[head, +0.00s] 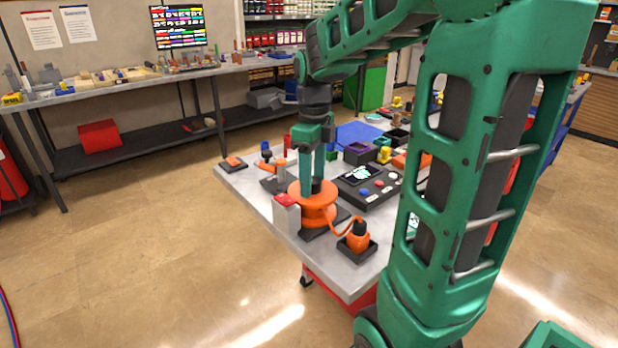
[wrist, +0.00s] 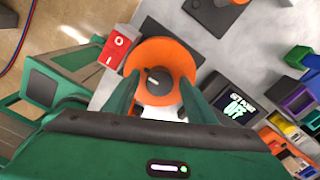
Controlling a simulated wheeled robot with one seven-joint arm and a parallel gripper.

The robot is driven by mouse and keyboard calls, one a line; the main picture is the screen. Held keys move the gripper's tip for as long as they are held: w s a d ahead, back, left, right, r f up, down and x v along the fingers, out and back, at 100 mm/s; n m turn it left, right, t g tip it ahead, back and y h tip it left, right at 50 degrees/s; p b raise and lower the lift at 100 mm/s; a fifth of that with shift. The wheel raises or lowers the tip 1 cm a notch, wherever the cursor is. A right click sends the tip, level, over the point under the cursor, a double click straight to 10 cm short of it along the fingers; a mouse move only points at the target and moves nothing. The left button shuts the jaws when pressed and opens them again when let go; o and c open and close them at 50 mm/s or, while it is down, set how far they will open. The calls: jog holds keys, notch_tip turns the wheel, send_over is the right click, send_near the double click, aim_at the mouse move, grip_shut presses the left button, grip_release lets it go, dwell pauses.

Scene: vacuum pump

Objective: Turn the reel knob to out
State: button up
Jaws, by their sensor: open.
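The orange reel (head: 317,218) stands on a dark base near the front left of the metal table. In the wrist view the reel (wrist: 163,53) lies just ahead of my gripper. A dark round knob (wrist: 158,79) with a pale pointer mark sits at its centre; I cannot read any label for "out". My gripper (wrist: 158,84) is open, with one finger on each side of the knob and nothing visibly held. In the head view my gripper (head: 312,184) points straight down over the reel, and hides the knob. Whether the fingers touch the knob is unclear.
A white post with a red top (head: 286,200) stands close left of the reel. An orange hose runs to an orange plug (head: 357,237) in a dark tray. A control box with screen and buttons (head: 369,184) is to the right, with several small bins behind.

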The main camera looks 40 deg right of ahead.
jog(key=c, duration=1.1)
jog(key=shift+o, duration=0.3)
